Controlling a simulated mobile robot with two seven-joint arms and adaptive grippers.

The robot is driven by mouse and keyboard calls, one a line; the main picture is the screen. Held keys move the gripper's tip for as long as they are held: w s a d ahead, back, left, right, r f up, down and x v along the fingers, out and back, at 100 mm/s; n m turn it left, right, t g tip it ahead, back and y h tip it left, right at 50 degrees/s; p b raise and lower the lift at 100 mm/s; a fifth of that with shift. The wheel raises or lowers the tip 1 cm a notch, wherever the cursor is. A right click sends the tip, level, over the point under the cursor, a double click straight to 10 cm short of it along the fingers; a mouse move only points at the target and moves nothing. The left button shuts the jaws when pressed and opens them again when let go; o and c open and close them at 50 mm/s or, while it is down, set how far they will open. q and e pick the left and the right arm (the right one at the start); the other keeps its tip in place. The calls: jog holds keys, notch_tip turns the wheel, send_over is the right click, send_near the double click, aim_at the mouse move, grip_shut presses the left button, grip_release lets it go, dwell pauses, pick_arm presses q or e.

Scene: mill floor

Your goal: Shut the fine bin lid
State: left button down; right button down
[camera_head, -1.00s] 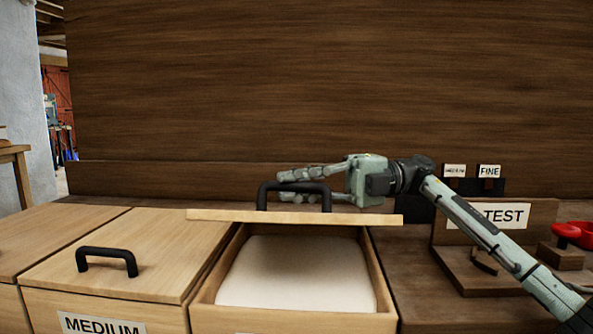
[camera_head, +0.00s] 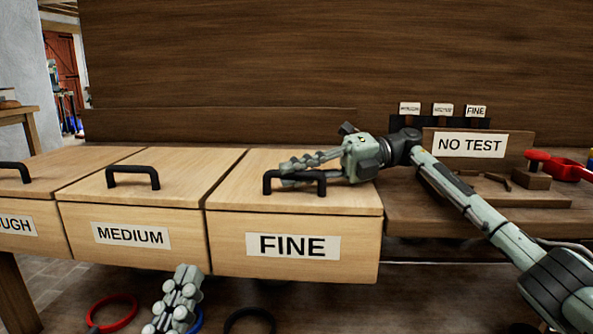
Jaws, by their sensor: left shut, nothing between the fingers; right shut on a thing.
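The fine bin (camera_head: 355,247), a light wooden box with a FINE label, stands right of the medium bin. Its lid (camera_head: 240,192) lies flat and closed over the box, and its contents are hidden. The lid's black handle (camera_head: 318,190) is near the lid's front edge. My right gripper (camera_head: 284,174) is shut on this handle, its arm reaching in from the right. My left gripper (camera_head: 178,300) is low in front of the bins, below the medium bin, shut and empty.
The medium bin (camera_head: 75,215) and rough bin (camera_head: 20,245) are closed at left. A NO TEST sign (camera_head: 470,145) and red scoop (camera_head: 565,170) are on the bench at right. Red (camera_head: 113,312) and black (camera_head: 250,318) rings lie below the bins.

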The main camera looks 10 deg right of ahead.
jog(key=shift+f, duration=0.45)
jog(key=c, duration=1.5)
grip_release()
jog(key=shift+f, duration=0.1)
jog(key=shift+c, duration=0.2)
jog(key=shift+r, duration=0.25)
notch_tip(320, 180, up, 10)
